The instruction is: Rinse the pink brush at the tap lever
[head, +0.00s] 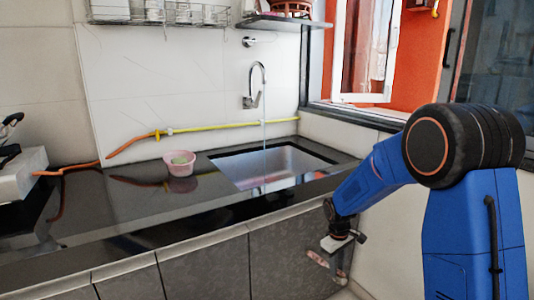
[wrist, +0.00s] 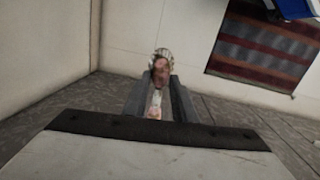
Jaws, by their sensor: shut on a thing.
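My gripper (head: 340,268) hangs low in front of the counter, below the sink's right end. It is shut on the pink brush (head: 317,258), which shows small and pinkish beside the fingers. The brush is well apart from the water.
A yellow and orange hose (head: 210,126) runs along the wall. A wire rack (head: 160,12) hangs above. Cabinet fronts (head: 205,270) lie below the counter.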

